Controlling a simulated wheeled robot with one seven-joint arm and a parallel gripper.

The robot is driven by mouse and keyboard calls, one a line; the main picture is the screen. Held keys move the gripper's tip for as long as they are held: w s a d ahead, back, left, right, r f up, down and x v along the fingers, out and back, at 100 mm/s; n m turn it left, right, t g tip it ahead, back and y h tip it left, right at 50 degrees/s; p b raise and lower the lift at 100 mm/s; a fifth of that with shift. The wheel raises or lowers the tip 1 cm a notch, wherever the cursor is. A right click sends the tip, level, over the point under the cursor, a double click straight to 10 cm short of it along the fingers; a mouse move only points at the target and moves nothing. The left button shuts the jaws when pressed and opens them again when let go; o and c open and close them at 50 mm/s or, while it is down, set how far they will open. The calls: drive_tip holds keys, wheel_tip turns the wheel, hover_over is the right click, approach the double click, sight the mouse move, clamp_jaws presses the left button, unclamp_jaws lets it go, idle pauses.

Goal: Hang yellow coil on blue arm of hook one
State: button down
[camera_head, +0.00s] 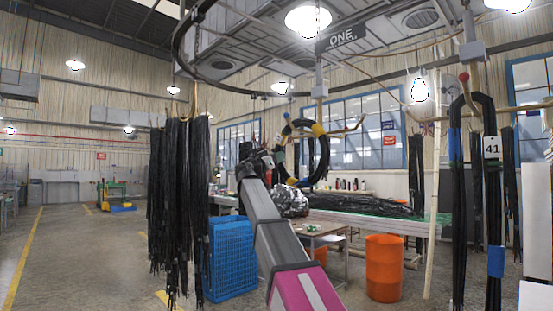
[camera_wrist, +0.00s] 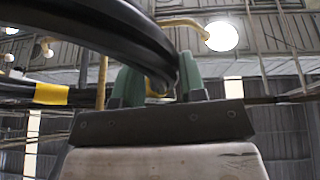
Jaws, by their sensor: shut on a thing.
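The yellow coil (camera_head: 326,156), a black hose ring with yellow tape bands, is upright below the sign reading ONE (camera_head: 342,38). My gripper (camera_head: 268,160) is at the ring's left side. In the wrist view its green fingers (camera_wrist: 158,85) are shut on the black hose (camera_wrist: 120,30), and a yellow band (camera_wrist: 50,94) shows at left. Hook one (camera_head: 319,88) hangs down behind or at the ring's top. One of its yellowish arms (camera_head: 347,129) reaches right. A small blue tip (camera_head: 279,139) shows near the ring's left edge. I cannot tell whether the ring touches the hook.
Black hoses hang at left (camera_head: 178,200) and on the number 41 hanger (camera_head: 491,148) at right. A blue crate (camera_head: 231,258), an orange barrel (camera_head: 384,268) and a long green-edged table (camera_head: 400,225) stand below. A curved rail (camera_head: 178,45) runs overhead. Open floor lies at left.

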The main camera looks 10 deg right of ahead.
drive_tip(key=c, duration=0.6)
unclamp_jaws()
drive_tip(key=v, duration=1.1)
drive_tip(key=s+d+f+n+g+y, duration=0.1)
drive_tip(key=d+f+n+g+y, duration=0.2)
drive_tip(key=f, duration=1.2)
drive_tip(key=d+f+n+y, duration=0.25)
drive_tip(key=d+f, duration=0.25)
drive_tip(key=f, duration=1)
drive_tip(key=s+d+f+n+g+y, duration=0.1)
drive_tip(key=d+f+n+g+y, duration=0.2)
drive_tip(key=f, duration=1.2)
drive_tip(key=s+f+g+y, duration=0.2)
drive_tip(key=s+f+y, duration=0.1)
drive_tip(key=s+f, duration=0.5)
drive_tip(key=s+d+f+n+g+y, duration=0.1)
drive_tip(key=s+f+y, duration=0.3)
drive_tip(key=s+f, duration=0.4)
drive_tip(key=s+d+f+n+g+y, duration=0.1)
drive_tip(key=s+f+g+y, duration=0.2)
drive_tip(key=s+f, duration=0.6)
wheel_tip(320, 180, down, 8)
drive_tip(key=shift+r+g, duration=0.1)
drive_tip(key=shift+g, duration=0.2)
